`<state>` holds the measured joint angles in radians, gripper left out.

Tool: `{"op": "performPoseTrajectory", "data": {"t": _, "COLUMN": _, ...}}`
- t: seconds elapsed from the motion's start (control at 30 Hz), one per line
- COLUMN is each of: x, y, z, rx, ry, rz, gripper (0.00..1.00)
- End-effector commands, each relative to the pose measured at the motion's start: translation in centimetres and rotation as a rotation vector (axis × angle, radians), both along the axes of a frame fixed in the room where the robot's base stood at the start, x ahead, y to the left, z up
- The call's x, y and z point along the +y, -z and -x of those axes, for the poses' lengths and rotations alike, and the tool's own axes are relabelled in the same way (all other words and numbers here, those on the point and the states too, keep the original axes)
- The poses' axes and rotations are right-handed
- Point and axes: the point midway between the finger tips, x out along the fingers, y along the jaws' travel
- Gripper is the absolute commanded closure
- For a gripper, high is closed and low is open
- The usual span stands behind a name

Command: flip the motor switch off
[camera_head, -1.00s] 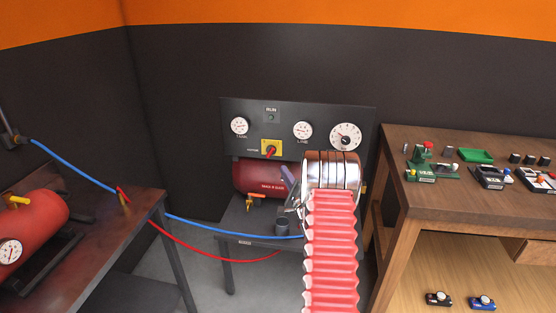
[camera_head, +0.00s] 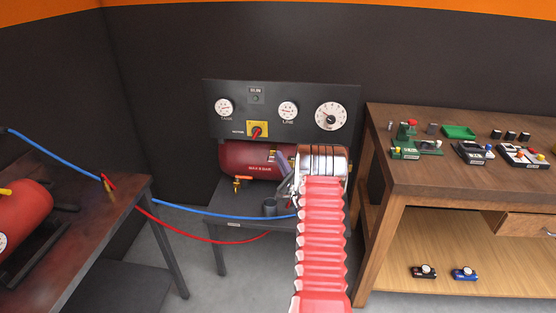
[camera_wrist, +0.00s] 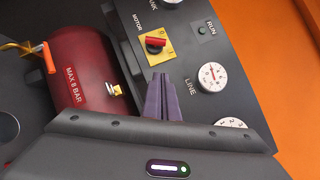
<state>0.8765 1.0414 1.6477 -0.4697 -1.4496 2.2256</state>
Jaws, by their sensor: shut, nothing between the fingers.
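The motor switch (camera_head: 256,132) is a red rotary handle on a yellow plate (camera_head: 266,125), low on the dark gauge panel (camera_head: 236,86). In the wrist view the red handle (camera_wrist: 156,42) lies across a black knob, beside the word MOTOR and with 0 and 1 marks on the plate. My gripper (camera_wrist: 161,78) is shut and empty, its purple-grey fingers pointing toward the panel, just short of the plate in the picture and apart from the handle. In the head view my gripper (camera_head: 282,164) shows only partly, below and right of the switch; my wrist hides the rest.
Blue (camera_head: 190,210) and red (camera_head: 190,235) hoses cross to the left table (camera_head: 130,195). A wooden workbench (camera_head: 440,185) with small devices stands right.

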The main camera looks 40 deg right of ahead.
Motion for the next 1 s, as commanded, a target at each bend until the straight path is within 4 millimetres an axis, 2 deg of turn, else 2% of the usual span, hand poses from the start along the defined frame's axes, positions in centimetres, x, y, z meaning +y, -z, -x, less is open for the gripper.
{"op": "performPoseTrajectory", "data": {"t": 0.53, "x": -2.8, "y": -2.1, "z": -6.9, "rx": -0.001, "ry": 0.0, "rz": 0.002, "gripper": 1.0}}
{"op": "performPoseTrajectory", "data": {"t": 0.8, "x": -1.5, "y": -3.9, "z": -9.5, "rx": -0.001, "ry": 0.0, "rz": 0.001, "gripper": 1.0}}
{"op": "performPoseTrajectory", "data": {"t": 1.0, "x": -1.3, "y": -4.1, "z": -10.0, "rx": 0.0, "ry": 0.0, "rz": -0.001, "gripper": 1.0}}
